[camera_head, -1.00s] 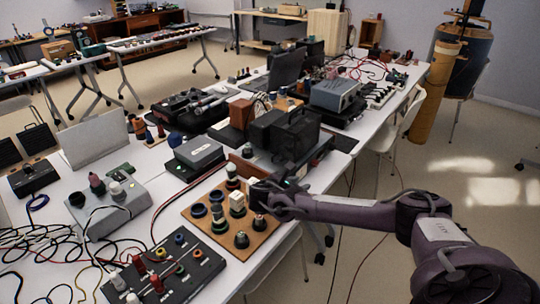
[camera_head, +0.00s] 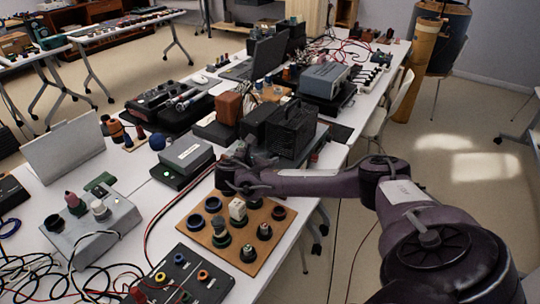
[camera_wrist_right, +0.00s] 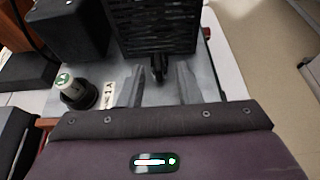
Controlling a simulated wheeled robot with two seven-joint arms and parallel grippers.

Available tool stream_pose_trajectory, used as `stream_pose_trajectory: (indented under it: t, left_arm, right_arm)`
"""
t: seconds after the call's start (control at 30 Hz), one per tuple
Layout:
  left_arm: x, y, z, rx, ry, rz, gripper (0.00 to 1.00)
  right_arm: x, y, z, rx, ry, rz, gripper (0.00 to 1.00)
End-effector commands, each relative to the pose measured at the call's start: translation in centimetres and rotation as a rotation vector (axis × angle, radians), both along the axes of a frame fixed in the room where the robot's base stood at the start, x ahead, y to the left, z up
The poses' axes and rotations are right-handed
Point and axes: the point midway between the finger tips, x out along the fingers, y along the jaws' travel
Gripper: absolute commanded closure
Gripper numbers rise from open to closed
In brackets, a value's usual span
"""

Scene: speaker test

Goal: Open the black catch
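A small black part (camera_wrist_right: 158,68), seemingly the black catch, juts from the lower front of a black slatted box (camera_wrist_right: 158,25) in the right wrist view. My right gripper (camera_wrist_right: 160,84) is open, its two grey fingers spread, with that part near the gap between their tips. I see no contact. In the head view my right gripper (camera_head: 236,168) is over the far edge of the wooden board, in front of the slatted box (camera_head: 291,128). The catch is hidden there. My left gripper is not in view.
The wooden board (camera_head: 270,240) holds several knobs and round parts beside my right gripper. A grey box on a black base (camera_head: 188,155) stands just left of it. A plain black box (camera_wrist_right: 70,28) and a green-topped knob (camera_wrist_right: 73,88) are left of the fingers.

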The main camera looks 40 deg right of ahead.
Motion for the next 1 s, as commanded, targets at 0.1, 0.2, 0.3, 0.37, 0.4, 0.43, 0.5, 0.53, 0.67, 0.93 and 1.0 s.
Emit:
stream_pose_trajectory:
  t: [0.1,0.2,0.3,0.37,0.4,0.43,0.5,0.53,0.67,0.93,1.0]
  left_arm:
    - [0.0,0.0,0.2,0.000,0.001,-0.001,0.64]
    - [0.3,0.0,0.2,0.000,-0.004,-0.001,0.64]
    - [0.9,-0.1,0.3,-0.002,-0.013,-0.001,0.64]
    - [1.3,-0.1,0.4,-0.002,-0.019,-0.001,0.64]
    - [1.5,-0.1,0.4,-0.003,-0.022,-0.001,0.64]
    - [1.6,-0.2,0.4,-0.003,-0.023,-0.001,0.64]
    - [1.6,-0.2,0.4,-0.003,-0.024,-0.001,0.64]
    - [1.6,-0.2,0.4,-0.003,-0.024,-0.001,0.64]
    - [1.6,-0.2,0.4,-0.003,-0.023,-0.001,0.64]
    - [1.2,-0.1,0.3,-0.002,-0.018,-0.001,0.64]
    - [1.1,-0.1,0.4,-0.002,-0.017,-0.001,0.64]
  right_arm:
    - [0.4,-1.4,-0.6,0.001,0.001,-0.002,0.69]
    - [0.6,-2.2,-0.9,0.001,0.000,-0.001,0.69]
    - [0.7,-2.5,-1.1,0.001,-0.001,0.000,0.69]
    - [0.7,-2.5,-1.1,0.001,-0.001,0.001,0.69]
    - [0.7,-2.5,-1.1,0.001,-0.001,0.001,0.69]
    - [0.8,-2.5,-1.1,0.001,-0.001,0.001,0.69]
    - [0.8,-2.5,-1.1,0.001,-0.001,0.001,0.69]
    - [0.7,-2.5,-1.1,0.001,-0.001,0.001,0.69]
    - [0.7,-2.5,-1.1,0.001,-0.001,0.001,0.86]
    - [0.7,-2.5,-1.1,0.001,0.000,0.001,1.00]
    - [0.7,-2.5,-1.1,0.001,0.000,0.004,1.00]
